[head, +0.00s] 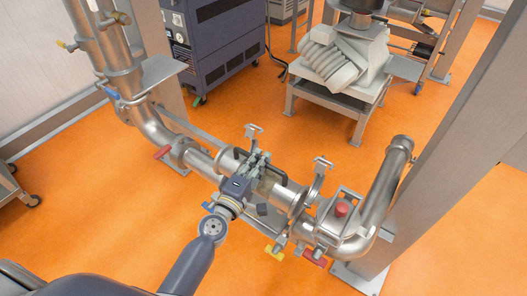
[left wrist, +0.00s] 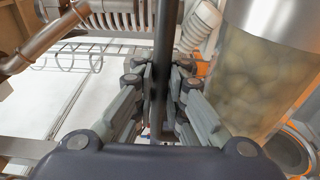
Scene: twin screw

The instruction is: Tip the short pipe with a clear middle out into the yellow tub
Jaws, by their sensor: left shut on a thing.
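The short pipe (head: 280,196) lies in the metal pipe line in the head view, between two flanged ends. Its clear middle (left wrist: 262,90) fills the right of the left wrist view, with pale round lumps inside. My left gripper (head: 260,167) is at the pipe's upper side in the head view. In the left wrist view my left gripper (left wrist: 160,90) is shut on a dark bar (left wrist: 167,45) beside the clear middle, which looks like the pipe's handle. The gripper partly hides the pipe in the head view. My right gripper and the yellow tub are not in view.
Metal clamps (head: 321,170) stand up at the pipe's ends. A bent pipe (head: 383,190) with a red knob (head: 342,209) lies right, beside a thick steel post (head: 440,130). A blue-grey cabinet (head: 222,45) and a low table (head: 335,95) stand behind. Orange floor is open between.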

